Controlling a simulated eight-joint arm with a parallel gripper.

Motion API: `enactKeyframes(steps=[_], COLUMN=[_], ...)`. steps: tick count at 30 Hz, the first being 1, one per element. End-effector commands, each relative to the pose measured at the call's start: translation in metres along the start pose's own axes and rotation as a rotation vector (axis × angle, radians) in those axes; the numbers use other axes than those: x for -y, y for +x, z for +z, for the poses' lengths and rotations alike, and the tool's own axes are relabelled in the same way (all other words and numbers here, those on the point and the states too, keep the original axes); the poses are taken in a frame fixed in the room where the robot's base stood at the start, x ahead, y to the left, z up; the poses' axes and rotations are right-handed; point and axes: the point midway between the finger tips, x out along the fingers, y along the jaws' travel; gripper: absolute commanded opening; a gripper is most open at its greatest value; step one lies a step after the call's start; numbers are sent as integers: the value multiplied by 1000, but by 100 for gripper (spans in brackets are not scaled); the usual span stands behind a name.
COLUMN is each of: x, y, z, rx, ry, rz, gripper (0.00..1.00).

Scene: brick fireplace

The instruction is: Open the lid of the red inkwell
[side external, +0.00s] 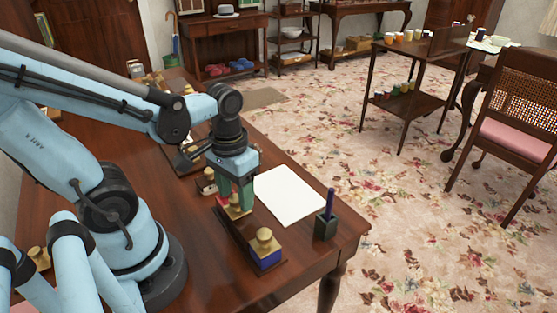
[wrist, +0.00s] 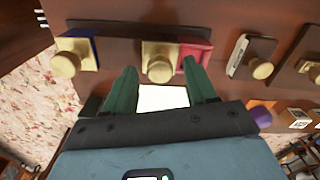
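The red inkwell (wrist: 197,50) shows in the wrist view as a red block just beyond my right fingertip. A brass lid with a round knob (wrist: 159,66) sits immediately left of the red, between and just beyond my two green fingertips. I cannot tell if this lid is seated. My gripper (wrist: 162,78) is open, fingers apart, with no visible grip on the knob. In the side view my gripper (side external: 237,198) points down over the dark wooden inkstand (side external: 232,236), and its fingers hide most of the red inkwell.
A blue inkwell (side external: 267,257) with a brass lid stands at the stand's near end. White paper (side external: 290,196) lies beside the stand. A dark green holder (side external: 325,226) with a purple pen stands near the desk corner. More small brass-knobbed items (wrist: 262,69) sit right in the wrist view.

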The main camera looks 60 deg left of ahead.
Motion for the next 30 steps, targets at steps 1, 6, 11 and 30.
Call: enactKeyframes(steps=[1, 6, 11, 30], x=[0, 0, 0, 0], y=[0, -1, -9, -86], z=[0, 0, 0, 0], rx=[1, 1, 1, 1], ry=[0, 0, 0, 0], rz=[0, 0, 0, 0], gripper=[56, 56, 56, 56])
